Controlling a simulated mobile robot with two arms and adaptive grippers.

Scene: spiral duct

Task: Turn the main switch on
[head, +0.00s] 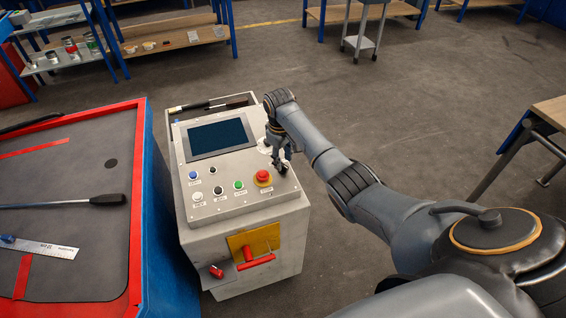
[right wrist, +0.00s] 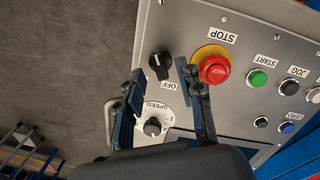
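The main switch appears to be the black rotary knob (right wrist: 159,63) on the grey control panel (head: 237,193), beside an OFF label (right wrist: 169,86) in the right wrist view. In the head view I cannot make it out clearly behind my gripper. My right gripper (right wrist: 161,72) is open, its two fingers apart with the knob between or just beyond their tips. I cannot tell whether they touch it. In the head view the right gripper (head: 283,168) is over the panel's right edge. My left gripper is not in view.
Close to the right finger is the red STOP button (right wrist: 214,69) on its yellow ring. The SPEED dial (right wrist: 152,126) lies near the fingers. A green START button (right wrist: 257,78) and several other buttons line the panel. A red-edged workbench (head: 142,190) stands left; the floor (head: 440,100) behind is open.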

